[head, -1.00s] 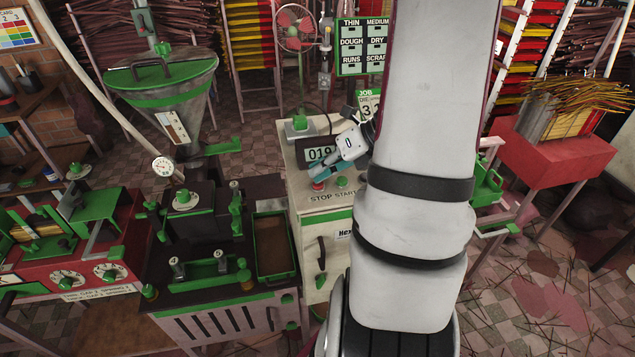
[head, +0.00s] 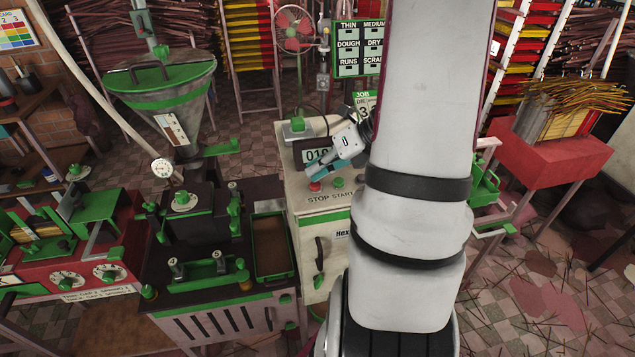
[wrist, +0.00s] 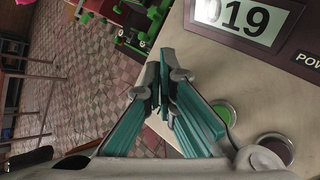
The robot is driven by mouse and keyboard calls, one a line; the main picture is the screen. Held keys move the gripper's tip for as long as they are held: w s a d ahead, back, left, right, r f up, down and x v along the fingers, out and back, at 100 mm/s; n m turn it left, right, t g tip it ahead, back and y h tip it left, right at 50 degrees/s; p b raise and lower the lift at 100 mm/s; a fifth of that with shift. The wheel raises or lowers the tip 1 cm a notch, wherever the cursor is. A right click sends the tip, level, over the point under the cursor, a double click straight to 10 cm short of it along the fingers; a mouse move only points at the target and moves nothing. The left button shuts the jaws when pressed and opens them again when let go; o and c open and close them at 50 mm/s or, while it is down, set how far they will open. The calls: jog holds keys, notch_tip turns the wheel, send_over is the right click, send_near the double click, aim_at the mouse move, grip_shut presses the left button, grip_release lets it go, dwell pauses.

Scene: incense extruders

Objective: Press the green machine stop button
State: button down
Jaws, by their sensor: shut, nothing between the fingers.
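The stop button (head: 315,186) is a red round button above the word STOP on the cream cabinet's top panel. A green button (head: 338,182) sits to its right, above START. The green button also shows in the wrist view (wrist: 226,113), right of my fingers; the red one does not show there. My gripper (head: 312,171) is shut and empty, its teal fingers slanting down-left over the panel. Its fingertips appear just above the red button in the head view; I see no clear contact. The fingers also fill the middle of the wrist view (wrist: 160,82).
A number display (wrist: 240,20) stands behind the buttons, partly covered by my gripper in the head view. A dark round knob (wrist: 279,147) lies right of the green button. A dark press with green trim (head: 200,215) stands left of the cabinet.

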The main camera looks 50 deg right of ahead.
jog(key=shift+r, duration=0.35)
jog(key=shift+r+p, duration=1.75)
jog(key=shift+r, duration=0.8)
